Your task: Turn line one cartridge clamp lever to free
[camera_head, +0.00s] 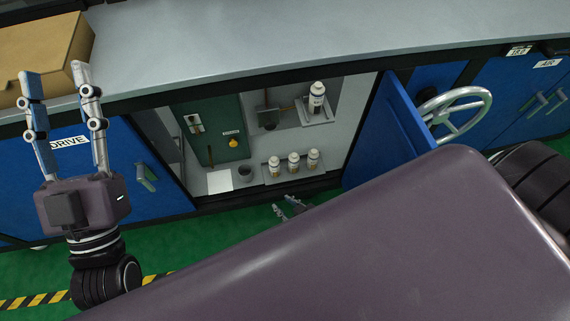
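An open cabinet bay in the middle holds a green panel (213,130) with a small light lever or switch (195,124) and a yellow knob (233,142). To its right are a dark block with a rod (267,115) and a white cartridge-like bottle (317,98) on a grey ledge. I cannot tell which part is the line one clamp lever. My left gripper (55,72) is raised at the far left, fingers apart and empty, in front of the DRIVE cabinet. My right gripper (286,207) is low in front of the bay; its fingertips look apart, and my purple arm hides the rest.
Several white bottles (293,162) stand on a low tray, beside a grey cup (245,174) and white sheet (219,181). An open blue door (388,130) bounds the bay at right, near a handwheel (455,112). A cardboard box (42,50) sits on the grey countertop (230,45).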

